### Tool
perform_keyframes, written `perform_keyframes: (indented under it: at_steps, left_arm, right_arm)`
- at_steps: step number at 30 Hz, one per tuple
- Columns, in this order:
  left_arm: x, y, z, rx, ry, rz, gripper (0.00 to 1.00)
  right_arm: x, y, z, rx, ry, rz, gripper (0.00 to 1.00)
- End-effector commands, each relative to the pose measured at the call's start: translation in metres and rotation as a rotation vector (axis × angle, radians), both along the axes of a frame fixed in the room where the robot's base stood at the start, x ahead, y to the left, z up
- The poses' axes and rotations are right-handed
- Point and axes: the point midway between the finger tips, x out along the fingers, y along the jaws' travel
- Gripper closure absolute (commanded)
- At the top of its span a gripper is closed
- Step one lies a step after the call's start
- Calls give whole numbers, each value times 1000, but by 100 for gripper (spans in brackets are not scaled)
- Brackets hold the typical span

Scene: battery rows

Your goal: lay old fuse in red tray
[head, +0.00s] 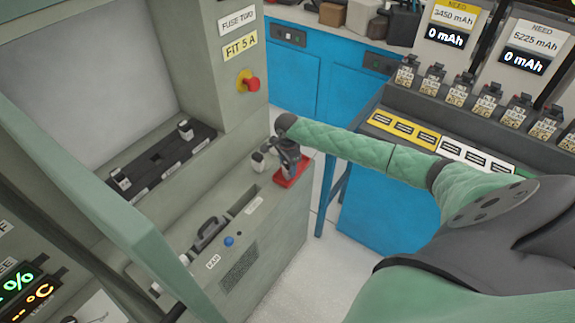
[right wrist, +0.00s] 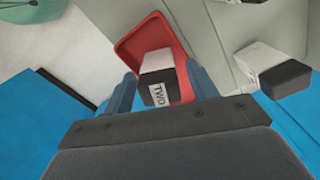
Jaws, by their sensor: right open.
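The red tray (head: 293,178) sits on the grey cabinet's ledge, near its right edge; it also shows in the right wrist view (right wrist: 150,33). A white and black fuse marked TWO (right wrist: 157,75) is over or in the tray, between the blue fingers of my right gripper (right wrist: 160,88). The gripper is open, with a finger on each side of the fuse; whether they touch it I cannot tell. In the head view my right gripper (head: 288,160) is directly above the tray and hides most of it. My left gripper is not in view.
Another fuse (head: 258,161) stands on the ledge just left of the tray.

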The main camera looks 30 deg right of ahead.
Motion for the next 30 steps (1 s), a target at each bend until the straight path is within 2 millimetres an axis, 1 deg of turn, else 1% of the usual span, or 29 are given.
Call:
perform_keyframes:
  at_steps: [5, 8, 12, 21, 25, 30]
  left_arm:
    - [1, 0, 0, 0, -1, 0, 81]
    - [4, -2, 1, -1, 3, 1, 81]
    - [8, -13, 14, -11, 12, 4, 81]
    - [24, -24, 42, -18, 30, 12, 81]
    - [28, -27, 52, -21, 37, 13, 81]
    - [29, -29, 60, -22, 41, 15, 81]
  right_arm:
    - [0, 0, 1, 0, 0, 1, 42]
    - [0, 0, 8, 0, -1, 1, 42]
    - [1, 0, 30, 0, -3, 1, 42]
    - [1, 0, 88, 0, -2, 2, 42]
    - [1, 1, 106, 1, -2, 1, 42]
    - [0, 0, 119, 0, 0, 0, 42]
